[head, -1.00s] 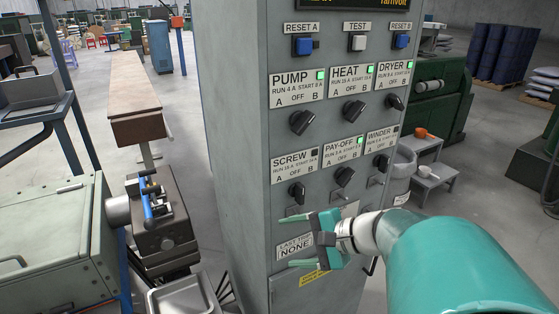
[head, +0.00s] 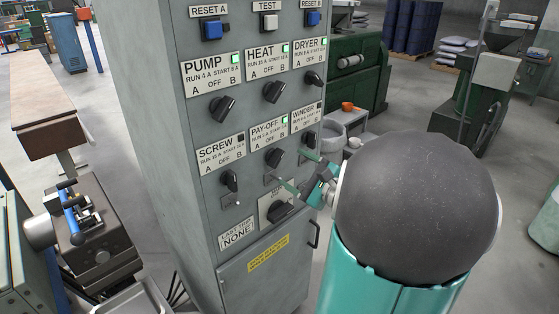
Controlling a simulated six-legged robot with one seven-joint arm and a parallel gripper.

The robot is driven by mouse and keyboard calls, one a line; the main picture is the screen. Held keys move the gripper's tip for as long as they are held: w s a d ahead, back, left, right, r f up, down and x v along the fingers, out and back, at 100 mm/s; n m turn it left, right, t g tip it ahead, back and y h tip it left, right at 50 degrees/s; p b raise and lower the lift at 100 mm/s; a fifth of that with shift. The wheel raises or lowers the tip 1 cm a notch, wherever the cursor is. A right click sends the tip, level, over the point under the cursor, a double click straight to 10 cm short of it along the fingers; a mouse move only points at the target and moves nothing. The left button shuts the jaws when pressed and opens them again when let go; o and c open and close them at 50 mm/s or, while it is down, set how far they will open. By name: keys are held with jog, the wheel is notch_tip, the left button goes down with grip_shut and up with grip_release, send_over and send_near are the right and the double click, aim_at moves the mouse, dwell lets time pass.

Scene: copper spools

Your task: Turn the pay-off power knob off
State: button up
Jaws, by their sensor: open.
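The pay-off knob (head: 274,157) is a black rotary knob in the middle of the lower knob row on the grey cabinet (head: 150,130). Its handle is turned aslant, much like the pump knob. The PAY-OFF label (head: 269,131) above it is marked A, OFF, B, and its small lamp (head: 285,119) is lit green. My gripper (head: 291,170) is open, in front of the panel just right of and below this knob. Its two teal fingers are spread, one near the winder knob and one below the pay-off knob. I see no contact with the pay-off knob.
The winder knob (head: 308,139) is close to the upper finger. The screw knob (head: 230,181) is to the left, and the pump (head: 222,107) and heat (head: 274,91) knobs are above. A larger black switch (head: 280,210) and a door handle (head: 314,235) are below.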

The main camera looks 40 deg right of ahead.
aim_at(279, 161)
jog(key=w, duration=0.6)
jog(key=shift+w+a, duration=0.1)
jog(key=shift+w, duration=0.1)
jog(key=c, duration=1)
jog(key=shift+n, duration=0.3)
jog(key=n, duration=0.4)
jog(key=shift+a+f, duration=0.1)
jog(key=shift+n, duration=2)
jog(key=shift+f, duration=0.1)
jog(key=o, duration=1)
